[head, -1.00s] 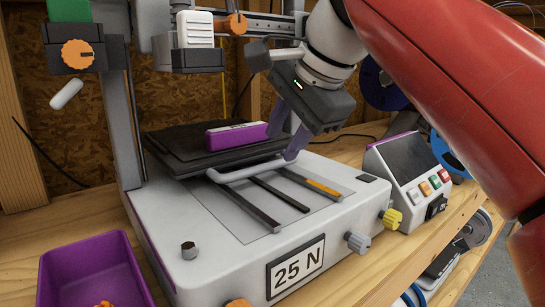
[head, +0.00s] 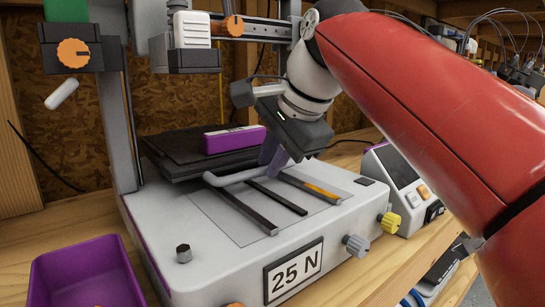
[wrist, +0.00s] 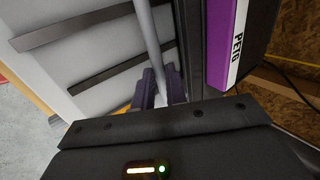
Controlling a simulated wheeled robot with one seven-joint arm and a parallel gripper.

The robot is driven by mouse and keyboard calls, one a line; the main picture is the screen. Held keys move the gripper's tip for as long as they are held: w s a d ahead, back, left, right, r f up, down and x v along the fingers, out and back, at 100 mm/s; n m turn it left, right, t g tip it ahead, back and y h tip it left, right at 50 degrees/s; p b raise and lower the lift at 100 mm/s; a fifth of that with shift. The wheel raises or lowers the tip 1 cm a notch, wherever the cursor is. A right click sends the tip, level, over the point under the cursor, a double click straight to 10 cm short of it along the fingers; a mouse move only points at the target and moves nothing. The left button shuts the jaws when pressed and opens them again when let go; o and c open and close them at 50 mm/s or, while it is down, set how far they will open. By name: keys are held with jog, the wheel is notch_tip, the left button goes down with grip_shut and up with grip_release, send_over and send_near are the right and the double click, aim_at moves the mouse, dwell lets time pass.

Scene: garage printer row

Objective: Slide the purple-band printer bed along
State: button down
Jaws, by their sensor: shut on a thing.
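The printer bed is a dark slab (head: 165,151) on a white printer base (head: 205,245) marked "25 N". A purple block (head: 234,139) lies on the bed; in the wrist view its purple side (wrist: 221,45) has a white label reading "PETG". A pale bar handle (head: 232,177) runs along the bed's front and also shows in the wrist view (wrist: 147,35). My gripper (head: 270,160) is at the handle's right part, its purple fingers (wrist: 156,92) shut around the bar. The right end of the handle is hidden behind my gripper.
Dark rails (head: 277,195) run across the base in front of the bed, one with an orange stretch. A purple bin (head: 75,270) is at the front left. A yellow knob (head: 388,224) and grey knob (head: 356,245) stick out at the right. A control box (head: 398,177) stands beyond.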

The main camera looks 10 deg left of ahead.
jog(key=shift+d, duration=0.1)
jog(key=s+d+b, duration=0.2)
jog(key=s+d, duration=0.8)
jog(key=d, duration=0.2)
jog(key=shift+s+b, duration=0.2)
jog(key=shift+b, duration=0.1)
jog(key=c, duration=1.4)
grip_release()
jog(key=shift+c, duration=0.2)
jog(key=p+v, duration=0.2)
jog(key=v, duration=0.6)
jog(key=shift+f, duration=0.1)
